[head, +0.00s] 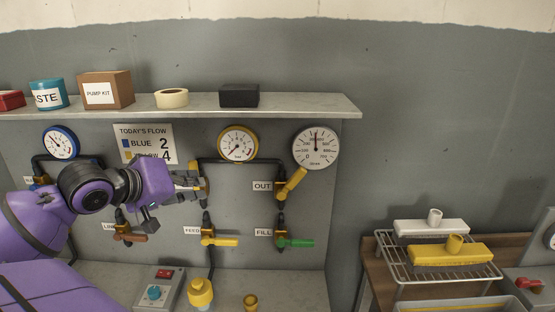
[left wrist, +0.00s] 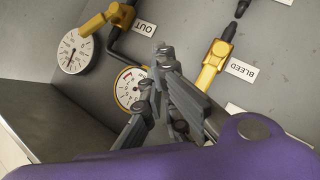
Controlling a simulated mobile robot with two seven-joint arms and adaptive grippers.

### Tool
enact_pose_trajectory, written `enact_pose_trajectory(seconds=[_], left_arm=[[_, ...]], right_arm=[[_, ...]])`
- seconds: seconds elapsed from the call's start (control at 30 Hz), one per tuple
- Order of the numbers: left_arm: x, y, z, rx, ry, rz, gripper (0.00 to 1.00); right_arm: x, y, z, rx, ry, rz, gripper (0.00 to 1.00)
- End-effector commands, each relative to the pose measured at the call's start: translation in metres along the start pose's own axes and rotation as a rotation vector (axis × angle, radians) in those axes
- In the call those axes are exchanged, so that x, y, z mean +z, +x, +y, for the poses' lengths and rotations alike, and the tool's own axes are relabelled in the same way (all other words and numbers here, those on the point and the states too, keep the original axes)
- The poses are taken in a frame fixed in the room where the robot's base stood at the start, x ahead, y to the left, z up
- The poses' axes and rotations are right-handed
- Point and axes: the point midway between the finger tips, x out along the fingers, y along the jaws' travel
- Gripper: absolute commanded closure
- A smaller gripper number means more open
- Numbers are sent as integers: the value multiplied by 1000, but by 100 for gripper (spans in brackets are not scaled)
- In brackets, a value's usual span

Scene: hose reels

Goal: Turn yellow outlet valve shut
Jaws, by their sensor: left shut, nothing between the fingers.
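The yellow outlet valve handle (head: 292,184) is beside the OUT label (head: 262,186) on the grey panel. It slants up to the right, its upper end near the large white gauge (head: 316,148). In the left wrist view the handle (left wrist: 107,18) is at the top left, beside the OUT label (left wrist: 144,28). My left gripper (head: 203,187) is shut and empty in front of the panel, left of the outlet valve and apart from it. Its fingers (left wrist: 158,68) also show in the left wrist view. My right gripper is not in view.
A yellow BLEED valve handle (left wrist: 212,64) is close to my left fingers. Below are a yellow FEED handle (head: 219,241) and a green FILL handle (head: 297,243). A shelf (head: 310,106) with boxes and tape juts out above. A wire rack (head: 398,262) stands at right.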

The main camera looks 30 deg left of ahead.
Motion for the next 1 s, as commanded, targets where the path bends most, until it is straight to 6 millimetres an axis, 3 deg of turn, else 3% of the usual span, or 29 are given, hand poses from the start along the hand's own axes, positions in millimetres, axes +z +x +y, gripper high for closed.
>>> enact_pose_trajectory(seconds=[0.03, 0.1, 0.2, 0.3, 0.43, 1.0], left_arm=[[-18, -19, 38, 45, -67, -9, 100], [-24, -33, 67, 74, -165, -43, 100], [-26, -45, 91, 93, -251, -80, 100], [-25, -45, 99, 97, -283, -98, 100], [-23, -30, 100, 95, -288, -102, 100], [-16, 72, 111, 98, -284, -96, 100]], right_arm=[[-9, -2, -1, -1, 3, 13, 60], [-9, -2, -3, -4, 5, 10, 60], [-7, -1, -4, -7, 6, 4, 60], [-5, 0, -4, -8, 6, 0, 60], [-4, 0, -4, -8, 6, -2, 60], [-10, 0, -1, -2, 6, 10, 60]])
